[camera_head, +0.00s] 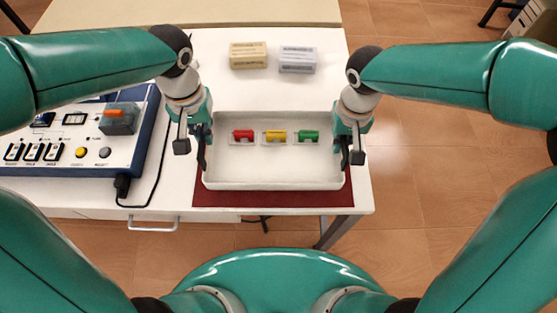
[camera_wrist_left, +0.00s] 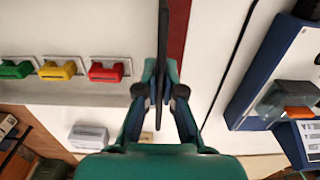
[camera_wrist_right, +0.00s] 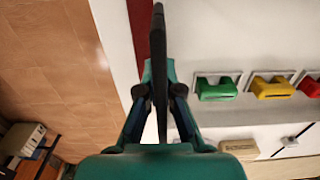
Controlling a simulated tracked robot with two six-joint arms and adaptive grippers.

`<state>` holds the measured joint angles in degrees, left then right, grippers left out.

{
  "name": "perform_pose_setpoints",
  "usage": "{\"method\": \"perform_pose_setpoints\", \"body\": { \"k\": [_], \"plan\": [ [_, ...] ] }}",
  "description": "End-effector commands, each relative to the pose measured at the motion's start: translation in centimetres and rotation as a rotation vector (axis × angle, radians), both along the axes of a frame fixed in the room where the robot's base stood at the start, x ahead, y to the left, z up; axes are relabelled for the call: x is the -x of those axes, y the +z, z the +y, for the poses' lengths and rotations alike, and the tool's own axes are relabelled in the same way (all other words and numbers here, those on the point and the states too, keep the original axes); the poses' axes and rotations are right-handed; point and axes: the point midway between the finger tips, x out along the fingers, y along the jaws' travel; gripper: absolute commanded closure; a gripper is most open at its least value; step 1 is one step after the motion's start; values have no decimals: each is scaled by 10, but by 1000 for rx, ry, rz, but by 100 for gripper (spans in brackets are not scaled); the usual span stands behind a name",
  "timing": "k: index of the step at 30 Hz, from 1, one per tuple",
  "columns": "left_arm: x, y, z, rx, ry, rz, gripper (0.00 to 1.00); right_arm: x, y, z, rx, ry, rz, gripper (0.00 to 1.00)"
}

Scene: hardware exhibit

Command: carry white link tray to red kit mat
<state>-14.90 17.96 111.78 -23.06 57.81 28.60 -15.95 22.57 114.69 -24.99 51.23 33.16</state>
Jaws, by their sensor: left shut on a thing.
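The white link tray (camera_head: 270,177) is a shallow rectangular tray in the middle of the head view, holding red (camera_head: 243,136), yellow (camera_head: 276,137) and green (camera_head: 308,137) link pieces in a row. The red kit mat (camera_head: 270,199) shows along the tray's front and sides; the tray covers the rest of it. I cannot tell whether the tray rests on the mat or hangs just above it. My left gripper (camera_head: 203,158) is shut on the tray's left wall. My right gripper (camera_head: 346,158) is at the right wall, its fingers closed together on it.
A blue-and-white control panel (camera_head: 88,152) with switches stands at the left, its black cable (camera_head: 157,178) curving close to the mat. A tan box (camera_head: 248,55) and a pale grey box (camera_head: 297,59) stand behind the tray. The white table (camera_head: 215,45) ends just right of the mat.

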Motion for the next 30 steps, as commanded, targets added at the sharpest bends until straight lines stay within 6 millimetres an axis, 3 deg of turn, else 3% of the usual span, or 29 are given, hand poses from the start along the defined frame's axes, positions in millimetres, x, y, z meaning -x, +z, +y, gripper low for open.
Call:
{"method": "perform_pose_setpoints", "body": {
  "k": [11,29,30],
  "plan": [
    [0,-11,2,1,2,-1,100,0,-11,2,-1,1,-1,100],
    [0,-51,2,1,2,-1,100,0,-51,3,-1,1,-1,100],
    [0,-49,2,1,2,-1,91,0,-49,3,-1,1,-1,93]
  ]
}}
